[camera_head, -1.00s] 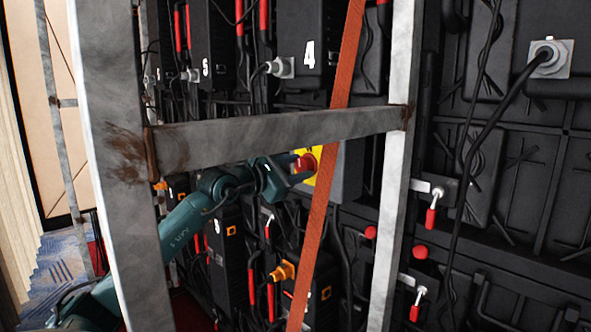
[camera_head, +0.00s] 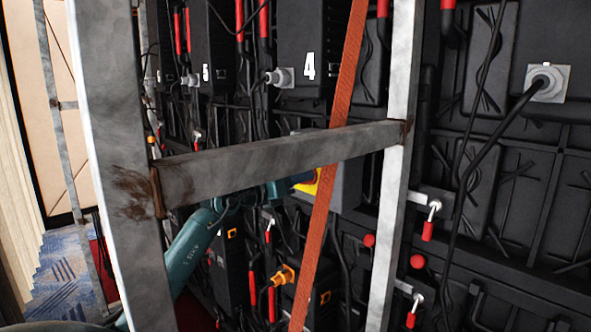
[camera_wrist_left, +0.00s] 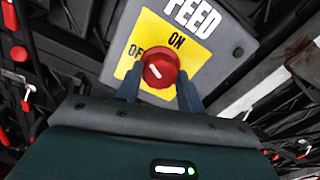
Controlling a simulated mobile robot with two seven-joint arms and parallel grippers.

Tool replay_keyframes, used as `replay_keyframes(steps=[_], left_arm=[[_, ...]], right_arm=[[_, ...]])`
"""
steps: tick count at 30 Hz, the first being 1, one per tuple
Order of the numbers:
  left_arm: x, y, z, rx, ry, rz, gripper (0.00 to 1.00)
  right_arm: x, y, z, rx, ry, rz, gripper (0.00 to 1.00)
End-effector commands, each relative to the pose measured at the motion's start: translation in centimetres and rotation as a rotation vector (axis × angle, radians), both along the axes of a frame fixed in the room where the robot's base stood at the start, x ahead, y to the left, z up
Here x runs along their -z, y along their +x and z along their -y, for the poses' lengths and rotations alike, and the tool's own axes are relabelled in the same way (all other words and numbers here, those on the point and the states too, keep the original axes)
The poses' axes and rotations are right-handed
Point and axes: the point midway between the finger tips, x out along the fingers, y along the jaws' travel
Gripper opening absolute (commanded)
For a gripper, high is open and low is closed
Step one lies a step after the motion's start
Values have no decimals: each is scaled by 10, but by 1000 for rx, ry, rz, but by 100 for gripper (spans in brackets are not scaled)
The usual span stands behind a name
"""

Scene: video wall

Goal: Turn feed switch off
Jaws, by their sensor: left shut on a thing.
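The feed switch is a red round knob (camera_wrist_left: 165,61) on a yellow plate (camera_wrist_left: 152,24) marked OFF and ON. It sits on a grey box (camera_wrist_left: 226,42) lettered FEED. The knob's short white mark lies left of its centre, slanted. My left gripper (camera_wrist_left: 158,84) is shut on the knob, one finger on each side. In the head view my left gripper (camera_head: 279,190) is mostly hidden behind a metal crossbar, beside the yellow plate (camera_head: 309,184). The knob is hidden there. My right gripper is not in view.
A rusty metal crossbar (camera_head: 270,165) and upright post (camera_head: 110,130) stand in front of my left arm. An orange strap (camera_head: 335,130) crosses the view. Black panels with cables, grey plugs (camera_head: 546,83) and red-handled levers (camera_head: 429,230) fill the background.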

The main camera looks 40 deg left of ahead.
Motion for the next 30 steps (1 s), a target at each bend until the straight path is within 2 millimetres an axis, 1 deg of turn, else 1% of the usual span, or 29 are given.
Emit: replay_keyframes(steps=[1,6,15,24,30], left_arm=[[-5,0,0,1,-49,-6,15],[-5,0,0,1,-196,-20,15],[-4,0,0,0,-388,-35,15],[-1,0,0,0,-474,-42,15],[0,0,0,0,-488,-43,15]], right_arm=[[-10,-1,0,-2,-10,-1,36],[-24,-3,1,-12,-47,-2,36],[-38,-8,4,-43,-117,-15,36],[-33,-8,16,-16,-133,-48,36],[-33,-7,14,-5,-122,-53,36]])
